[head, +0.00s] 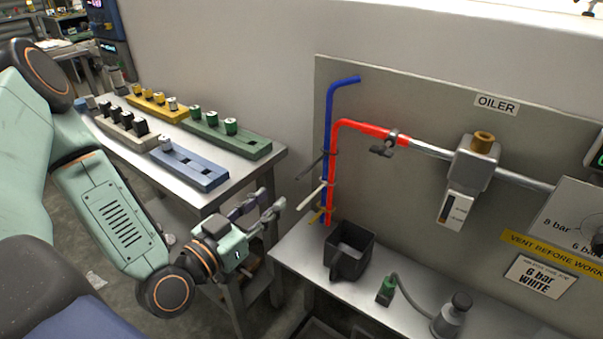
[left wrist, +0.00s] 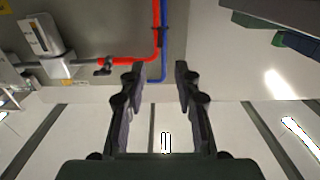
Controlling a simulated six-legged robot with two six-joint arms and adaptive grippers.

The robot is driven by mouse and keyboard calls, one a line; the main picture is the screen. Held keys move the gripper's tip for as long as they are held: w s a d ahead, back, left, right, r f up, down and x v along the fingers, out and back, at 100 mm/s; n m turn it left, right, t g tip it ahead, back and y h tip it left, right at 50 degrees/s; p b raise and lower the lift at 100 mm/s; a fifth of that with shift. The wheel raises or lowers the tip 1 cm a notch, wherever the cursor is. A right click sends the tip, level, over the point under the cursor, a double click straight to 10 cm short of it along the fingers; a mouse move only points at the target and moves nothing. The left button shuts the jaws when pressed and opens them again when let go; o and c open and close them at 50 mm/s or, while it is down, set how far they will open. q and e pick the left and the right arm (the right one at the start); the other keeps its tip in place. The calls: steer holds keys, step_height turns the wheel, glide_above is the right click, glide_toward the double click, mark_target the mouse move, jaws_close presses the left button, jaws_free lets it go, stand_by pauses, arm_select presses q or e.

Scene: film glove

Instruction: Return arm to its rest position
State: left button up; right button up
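My left arm, pale green with dark joints, comes in from the left in the head view. Its gripper (head: 261,207) is in front of the gap between the rack table and the oiler bench. The two fingers are apart with nothing between them. In the left wrist view the same gripper (left wrist: 154,72) shows both fingers spread, with the wall panel and pipes behind them. My right gripper does not show in either view.
A steel table (head: 272,160) at left carries blue (head: 190,168), green, yellow and grey racks. The oiler bench (head: 295,262) holds a black bin (head: 350,250) and a small grey device (head: 452,316). Red (head: 365,127) and blue (head: 329,110) pipes run along the panel (head: 420,90).

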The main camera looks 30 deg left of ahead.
arm_select(q)
steer(key=s+d+f+n+g, duration=0.25)
steer(key=f+g, duration=0.25)
steer(key=f, duration=0.3)
steer(key=s+d+f+n+g, duration=0.1)
steer(key=s+f+g, duration=0.3)
steer(key=f, duration=0.3)
steer(key=s+d+f+g+y, duration=0.1)
steer(key=s+f+g, duration=0.3)
steer(key=s, duration=0.5)
steer(key=s+d+f+m+g+y, duration=0.1)
steer(key=s+f+g, duration=0.3)
steer(key=s, duration=0.4)
steer(key=shift+s+f+g+y, duration=0.3)
steer(key=shift+s+f+g, duration=0.1)
steer(key=shift+f, duration=0.1)
steer(key=shift+d+m, duration=0.1)
steer(key=shift+m, duration=0.15)
